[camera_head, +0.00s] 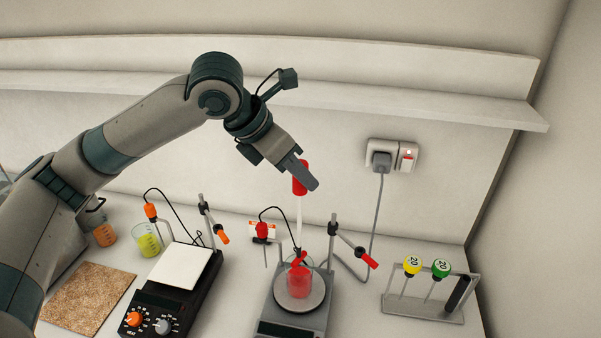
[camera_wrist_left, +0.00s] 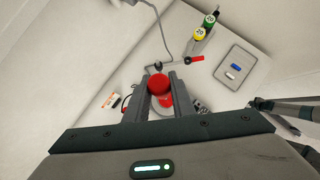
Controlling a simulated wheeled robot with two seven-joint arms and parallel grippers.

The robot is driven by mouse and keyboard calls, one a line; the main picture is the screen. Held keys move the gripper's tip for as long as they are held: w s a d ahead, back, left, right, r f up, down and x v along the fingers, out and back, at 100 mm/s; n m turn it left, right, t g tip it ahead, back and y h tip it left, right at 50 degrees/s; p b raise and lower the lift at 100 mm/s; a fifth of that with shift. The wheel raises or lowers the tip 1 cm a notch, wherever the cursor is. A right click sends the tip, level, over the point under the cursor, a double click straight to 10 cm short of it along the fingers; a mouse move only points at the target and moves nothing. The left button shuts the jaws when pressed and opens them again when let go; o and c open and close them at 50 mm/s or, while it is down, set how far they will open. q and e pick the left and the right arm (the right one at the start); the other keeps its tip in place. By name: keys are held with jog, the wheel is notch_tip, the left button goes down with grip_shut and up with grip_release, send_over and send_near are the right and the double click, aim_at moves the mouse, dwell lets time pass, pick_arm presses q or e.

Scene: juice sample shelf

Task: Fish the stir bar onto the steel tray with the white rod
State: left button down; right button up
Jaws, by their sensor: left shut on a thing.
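My left gripper (camera_head: 304,178) is shut on the red handle (camera_head: 299,187) of the white rod (camera_head: 299,220). The handle also shows between the fingers in the left wrist view (camera_wrist_left: 159,84). The rod hangs about upright above a glass beaker of red liquid (camera_head: 299,282) on the right-hand stirrer plate (camera_head: 318,300). Whether the rod's lower end is in the liquid is unclear. The grey tray (camera_wrist_left: 247,81) shows only in the wrist view, with a blue bar (camera_wrist_left: 237,66) and a white bar (camera_wrist_left: 230,76) on it. No stir bar is discernible inside the beaker. My right gripper is not identifiable.
A stand with a red-knobbed clamp (camera_head: 369,260) rises beside the beaker. A rack (camera_head: 425,308) holds yellow-topped and green-topped pieces at right. Another hotplate (camera_head: 165,300), a beaker of yellow liquid (camera_head: 147,240) and a cork mat (camera_head: 90,297) lie left. A shelf (camera_head: 400,106) runs behind.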

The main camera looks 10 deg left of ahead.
pick_arm(q)
jog(key=shift+r, duration=3)
pick_arm(e)
jog(key=shift+d+r, duration=0.2)
jog(key=shift+r, duration=0.1)
pick_arm(q)
jog(key=shift+d, duration=0.1)
